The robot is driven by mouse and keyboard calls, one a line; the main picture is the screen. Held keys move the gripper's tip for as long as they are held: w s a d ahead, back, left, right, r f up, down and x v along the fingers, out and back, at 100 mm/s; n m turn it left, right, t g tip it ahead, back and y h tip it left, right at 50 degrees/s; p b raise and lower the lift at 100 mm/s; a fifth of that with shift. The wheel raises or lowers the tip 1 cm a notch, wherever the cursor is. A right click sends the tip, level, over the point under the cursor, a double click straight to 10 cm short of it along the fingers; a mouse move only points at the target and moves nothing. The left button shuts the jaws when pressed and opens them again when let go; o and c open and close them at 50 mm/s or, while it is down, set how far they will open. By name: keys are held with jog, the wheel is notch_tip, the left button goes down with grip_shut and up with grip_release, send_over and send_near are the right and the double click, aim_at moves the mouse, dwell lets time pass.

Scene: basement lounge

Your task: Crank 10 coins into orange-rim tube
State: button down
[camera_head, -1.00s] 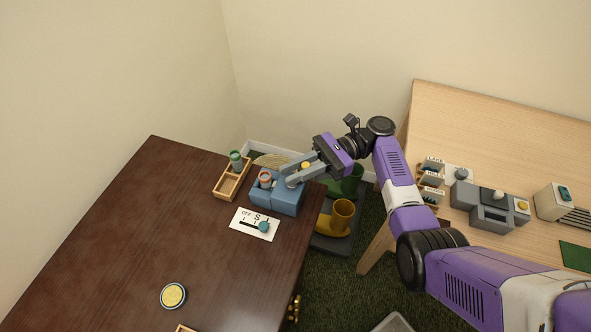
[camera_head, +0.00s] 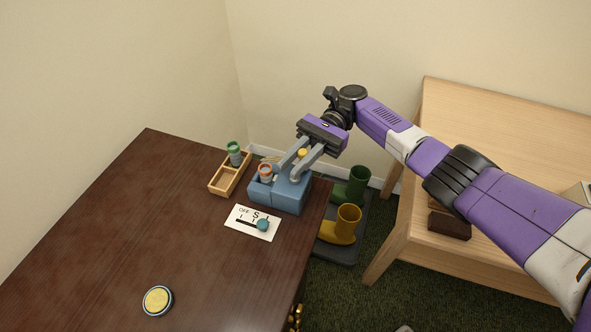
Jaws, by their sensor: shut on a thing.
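A blue coin machine (camera_head: 281,194) stands near the right edge of the dark desk. An orange-rim tube (camera_head: 266,173) stands upright at its left side; its contents are too small to make out. My gripper (camera_head: 295,175) comes down from the upper right and is shut on the grey crank on top of the machine. The fingers hide most of the crank and its exact angle. A small yellow piece (camera_head: 302,153) shows between the fingers; I cannot tell what it belongs to. A green-rim tube (camera_head: 234,153) stands in a wooden tray (camera_head: 214,188) to the left.
A white card (camera_head: 240,227) with a teal-knobbed slider (camera_head: 263,225) lies in front of the machine. A round yellow tin (camera_head: 157,301) sits at the desk's front. Yellow (camera_head: 342,225) and green boots (camera_head: 357,187) stand below the right edge. A light wooden table (camera_head: 470,130) is at right.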

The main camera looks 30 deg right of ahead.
jog(key=shift+a+f+n+g+b, duration=0.2)
jog(key=shift+n+g+b, duration=0.1)
jog(key=shift+g+b, duration=0.2)
jog(key=c, duration=1.3)
grip_release()
jog(key=shift+c, duration=0.2)
jog(key=shift+o, duration=0.2)
jog(key=shift+r, duration=0.1)
jog(key=shift+d+r, duration=0.1)
